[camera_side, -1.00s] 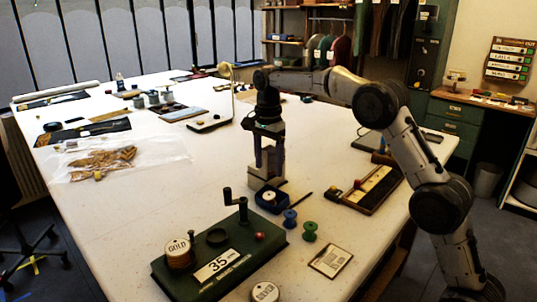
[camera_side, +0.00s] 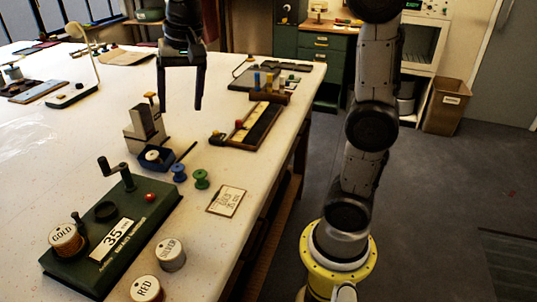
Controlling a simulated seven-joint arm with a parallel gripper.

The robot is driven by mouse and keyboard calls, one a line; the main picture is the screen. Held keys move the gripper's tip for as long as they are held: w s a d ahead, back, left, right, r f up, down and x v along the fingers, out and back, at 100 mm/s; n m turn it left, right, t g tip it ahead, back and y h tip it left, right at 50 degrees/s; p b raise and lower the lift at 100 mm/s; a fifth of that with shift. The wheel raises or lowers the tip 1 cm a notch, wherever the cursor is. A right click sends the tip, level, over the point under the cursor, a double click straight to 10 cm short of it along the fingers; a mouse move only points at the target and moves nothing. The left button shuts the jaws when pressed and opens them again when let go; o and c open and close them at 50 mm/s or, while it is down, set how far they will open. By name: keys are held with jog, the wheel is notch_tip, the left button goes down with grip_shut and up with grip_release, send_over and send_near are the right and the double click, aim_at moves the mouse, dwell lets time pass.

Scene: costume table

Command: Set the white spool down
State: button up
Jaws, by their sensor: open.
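A small white round piece, which looks like the white spool (camera_side: 153,155), sits in a small dark blue tray (camera_side: 145,165). The tray is beside a grey block-shaped stand (camera_side: 146,128). My gripper (camera_side: 180,98) is open, with its two dark fingers pointing down and nothing visible between them. It is raised above the table, clear of the tray and the spool.
A blue spool (camera_side: 180,173) and a green spool (camera_side: 201,179) stand right of the tray. A green crank winder (camera_side: 120,240) holds the GOLD spool (camera_side: 66,239). SILVER (camera_side: 171,255) and RED (camera_side: 146,289) spools stand in front. A label card (camera_side: 226,201) lies near the table edge.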

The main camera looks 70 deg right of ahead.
jog(key=s+a+f+n+t, duration=0.1)
jog(key=s+f+n, duration=0.3)
jog(key=s, duration=0.6)
jog(key=s+a+f+n+t, duration=0.1)
jog(key=s+f+n, duration=0.3)
jog(key=s, duration=0.5)
jog(key=shift+s+f+n+t, duration=0.15)
jog(key=shift+s+n+t, duration=0.3)
jog(key=shift+n, duration=0.25)
